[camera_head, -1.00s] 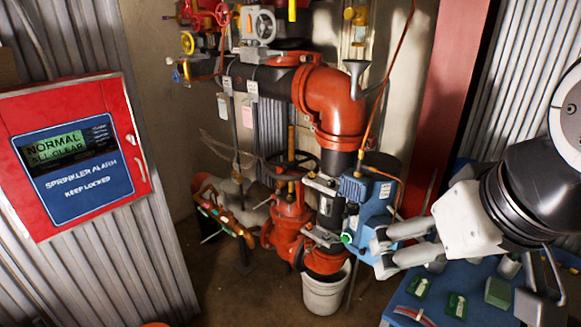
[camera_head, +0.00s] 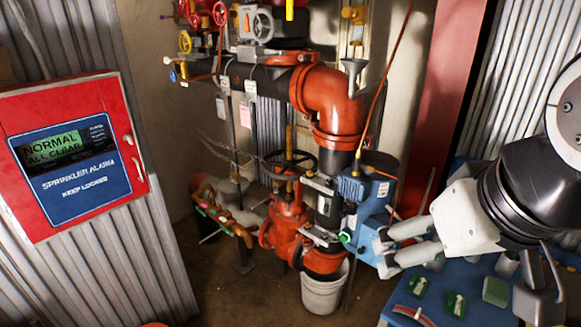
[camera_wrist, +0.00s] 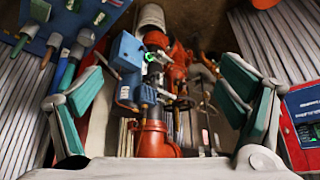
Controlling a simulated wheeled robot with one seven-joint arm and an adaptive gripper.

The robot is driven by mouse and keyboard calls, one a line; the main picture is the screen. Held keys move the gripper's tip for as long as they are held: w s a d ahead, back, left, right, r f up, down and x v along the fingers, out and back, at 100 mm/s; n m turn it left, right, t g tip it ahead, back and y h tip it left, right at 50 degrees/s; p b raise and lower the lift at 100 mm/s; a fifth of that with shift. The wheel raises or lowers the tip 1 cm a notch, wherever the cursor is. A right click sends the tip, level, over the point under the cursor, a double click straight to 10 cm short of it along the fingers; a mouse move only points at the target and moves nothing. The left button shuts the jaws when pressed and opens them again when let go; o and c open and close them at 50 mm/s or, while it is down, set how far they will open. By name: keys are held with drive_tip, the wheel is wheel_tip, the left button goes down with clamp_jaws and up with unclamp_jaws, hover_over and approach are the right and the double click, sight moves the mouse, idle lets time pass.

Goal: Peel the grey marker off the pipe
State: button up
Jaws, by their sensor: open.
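My gripper (camera_head: 388,250) is at the right in the head view, just right of the blue box (camera_head: 370,205) beside the vertical pipe. Its fingers are apart and hold nothing. In the wrist view, my gripper (camera_wrist: 164,72) shows its two green-padded fingers wide open, with the pipework between and beyond them. The orange elbow pipe (camera_head: 335,95) joins a black pipe (camera_head: 262,80) at its left and runs down to the orange valve body (camera_head: 290,222). Pale tags hang below the black pipe, including a pinkish one (camera_head: 222,107). I cannot make out for certain which piece is the grey marker.
A red sprinkler alarm panel (camera_head: 75,155) reads normal at the left. A white bucket (camera_head: 324,290) stands under the pipe. A blue table (camera_head: 480,275) with green blocks is at lower right. A red column (camera_head: 440,90) stands behind.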

drive_tip(key=shift+n+g, duration=0.4)
drive_tip(key=shift+n, duration=0.1)
drive_tip(key=w+f, duration=0.1)
drive_tip(key=w+f+b, duration=0.1)
drive_tip(key=w+f, duration=0.1)
drive_tip(key=shift+d+b, duration=0.3)
drive_tip(key=shift+d, duration=0.05)
drive_tip(key=c, duration=0.9)
drive_tip(key=w+f+n+g+b, duration=0.1)
drive_tip(key=w+f, duration=0.2)
drive_tip(key=w+d+f+n+g+h+b, duration=0.1)
drive_tip(key=w+f+n+b, duration=0.1)
drive_tip(key=w+f, duration=0.2)
drive_tip(key=w+d+f+n+h+b, duration=0.1)
drive_tip(key=w+f+b, duration=0.1)
drive_tip(key=w+f, duration=0.1)
drive_tip(key=shift+w+f+g, duration=0.25)
drive_tip(key=shift+f+g, duration=0.15)
drive_tip(key=shift+f, duration=0.1)
drive_tip(key=shift+c, duration=0.7)
drive_tip(key=n+t+h+b, duration=1.1)
drive_tip(key=n+b, duration=0.6)
drive_tip(key=n, duration=0.5)
approach(325, 208)
drive_tip(key=b+x, duration=0.2)
drive_tip(key=x, duration=0.6)
drive_tip(key=shift+w+r, duration=0.1)
drive_tip(key=shift+w, duration=0.1)
clamp_jaws()
